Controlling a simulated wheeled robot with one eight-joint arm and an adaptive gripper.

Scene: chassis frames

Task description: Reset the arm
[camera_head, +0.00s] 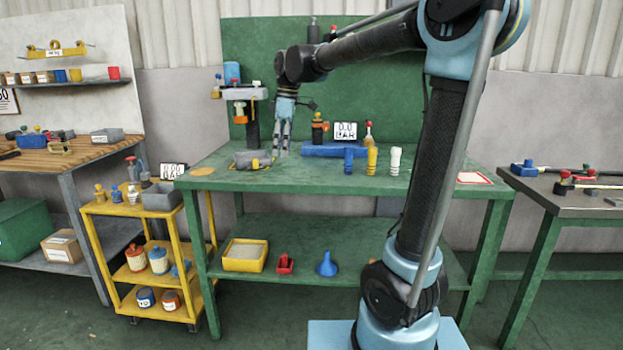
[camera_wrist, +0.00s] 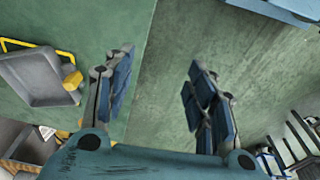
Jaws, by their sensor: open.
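Only bare green surface shows between the fingers. The grey tray, with a yellow part at its edge, also shows at the left of the wrist view (camera_wrist: 35,78). My arm reaches from the right of the head view across to the left above the bench.
A blue block (camera_head: 330,151) lies right of my gripper, with a blue fitting (camera_head: 348,160), a yellow fitting (camera_head: 372,160) and a white fitting (camera_head: 395,161) near it. A yellow cart (camera_head: 150,250) stands left. The bench's front is mostly clear.

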